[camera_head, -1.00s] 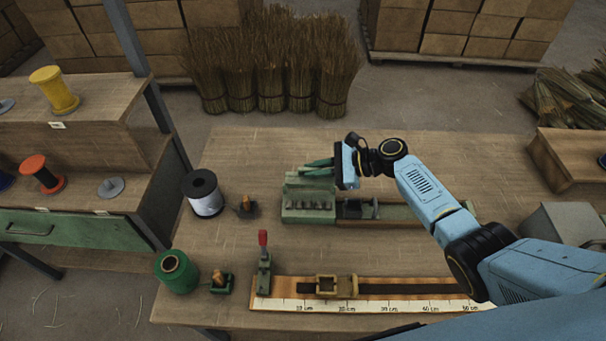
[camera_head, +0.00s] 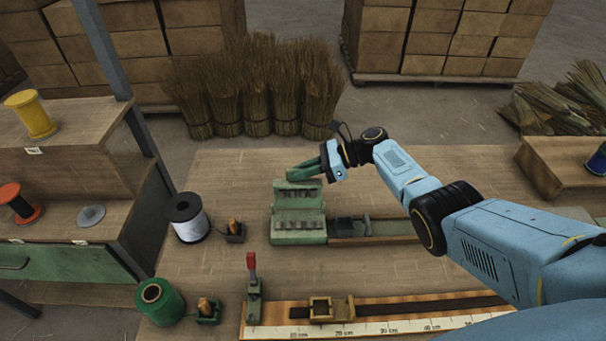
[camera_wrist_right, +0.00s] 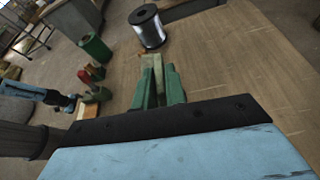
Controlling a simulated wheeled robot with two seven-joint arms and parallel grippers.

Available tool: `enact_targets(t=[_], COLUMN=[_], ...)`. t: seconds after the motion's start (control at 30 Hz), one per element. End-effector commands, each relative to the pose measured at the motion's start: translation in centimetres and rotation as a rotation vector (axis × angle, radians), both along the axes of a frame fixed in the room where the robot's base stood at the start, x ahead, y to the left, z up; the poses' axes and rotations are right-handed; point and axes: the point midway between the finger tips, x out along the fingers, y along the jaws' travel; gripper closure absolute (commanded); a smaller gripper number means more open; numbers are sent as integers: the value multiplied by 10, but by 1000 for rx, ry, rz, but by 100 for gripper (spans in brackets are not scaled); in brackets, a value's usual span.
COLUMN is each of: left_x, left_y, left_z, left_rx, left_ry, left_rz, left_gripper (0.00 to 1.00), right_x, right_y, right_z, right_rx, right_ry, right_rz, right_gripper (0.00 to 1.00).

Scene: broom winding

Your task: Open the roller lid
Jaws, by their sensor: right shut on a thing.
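The roller lid (camera_head: 298,193) is the upper panel of a green roller unit (camera_head: 299,236). It stands raised and tilted at the back, with a row of rollers showing on its face. A second row of rollers lies in the base below. My right gripper (camera_head: 305,171) is at the lid's top edge, its green fingers closed together there. In the right wrist view its fingers (camera_wrist_right: 157,85) are close together around a narrow light piece; the exact contact is hard to see. A blue arm part with a dark end at the left of that view looks like my left arm; its jaws cannot be made out.
A white spool (camera_head: 187,217) and a green spool (camera_head: 160,301) stand left of the unit. A red-handled clamp (camera_head: 253,275) and a ruler board (camera_head: 385,322) lie in front. Broom bundles (camera_head: 258,90) stand behind the table.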

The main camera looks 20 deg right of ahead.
Motion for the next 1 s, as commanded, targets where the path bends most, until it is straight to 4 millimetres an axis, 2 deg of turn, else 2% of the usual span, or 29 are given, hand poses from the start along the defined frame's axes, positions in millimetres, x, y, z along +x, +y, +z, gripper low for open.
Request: enact_targets(t=[0.33, 0.37, 0.5, 0.8, 1.0], left_x=[0, 1, 1, 1, 1], left_y=[0, 0, 0, 1, 1], left_z=[0, 0, 0, 0, 5], left_rx=[1, 1, 1, 1, 1], left_ry=[-1, -1, -1, -1, -1], left_rz=[0, 0, 1, 1, 2], left_gripper=[64, 64, 64, 64, 64], right_x=[2, 2, 1, 0, -7], right_y=[-2, -2, -2, -3, -27], right_z=[-1, -1, -1, 0, 11], right_rx=[-11, -12, -9, -6, -7], right_ry=[-7, -7, -6, -3, -4], right_rz=[-6, -6, -4, -3, -4], right_gripper=[100, 83, 68, 68, 68])
